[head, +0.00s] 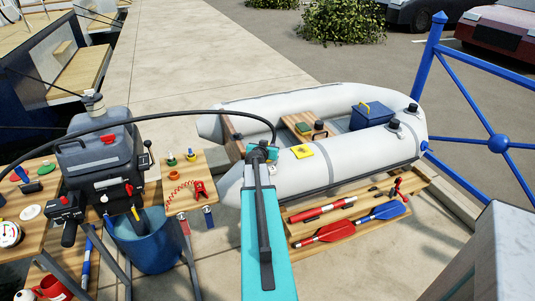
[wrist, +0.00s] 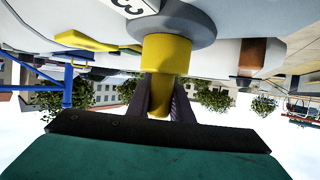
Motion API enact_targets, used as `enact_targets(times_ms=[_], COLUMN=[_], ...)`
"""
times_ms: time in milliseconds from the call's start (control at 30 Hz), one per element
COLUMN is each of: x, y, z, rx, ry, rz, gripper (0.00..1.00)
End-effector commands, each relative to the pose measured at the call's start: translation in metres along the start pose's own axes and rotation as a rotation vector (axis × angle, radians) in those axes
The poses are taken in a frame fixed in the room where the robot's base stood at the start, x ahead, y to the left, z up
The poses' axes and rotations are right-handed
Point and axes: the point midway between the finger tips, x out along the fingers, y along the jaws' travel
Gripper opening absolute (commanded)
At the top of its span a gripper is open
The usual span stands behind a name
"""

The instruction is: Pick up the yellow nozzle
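The yellow nozzle (wrist: 166,55) is a short upright-looking cylinder in the middle of the wrist view. Its wide part is beyond my fingertips, and a narrower yellow part runs back between them. My gripper's two dark fingers (wrist: 163,95) flank this narrower part closely and appear shut on it. The nozzle's far end meets a grey round disc (wrist: 165,30); I cannot tell whether they are joined or only touching. In the head view, my gripper (head: 262,150) is at the near tube of the grey inflatable boat (head: 350,160), and the nozzle is hidden there.
A black hose (head: 190,113) arches from the outboard motor side to my gripper. A yellow card (head: 302,152) lies on the boat just right of my gripper. A small wooden board (head: 182,168) with several fittings stands left. A blue post and railing (head: 430,65) are at the right.

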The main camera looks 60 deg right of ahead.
Motion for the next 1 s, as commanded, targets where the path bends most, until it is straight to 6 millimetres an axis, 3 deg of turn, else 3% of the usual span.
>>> enact_targets(times_ms=[367,667,833,1000], x=[-0.001,-0.007,-0.015,-0.036], y=[0.000,-0.001,-0.001,0.000], z=[-0.001,-0.016,-0.035,-0.024], rx=[0.000,0.001,0.001,-0.001], ry=[0.001,0.002,0.002,0.001], rz=[0.000,-0.001,-0.001,-0.002], gripper=[0.00,0.00,0.00,0.00])
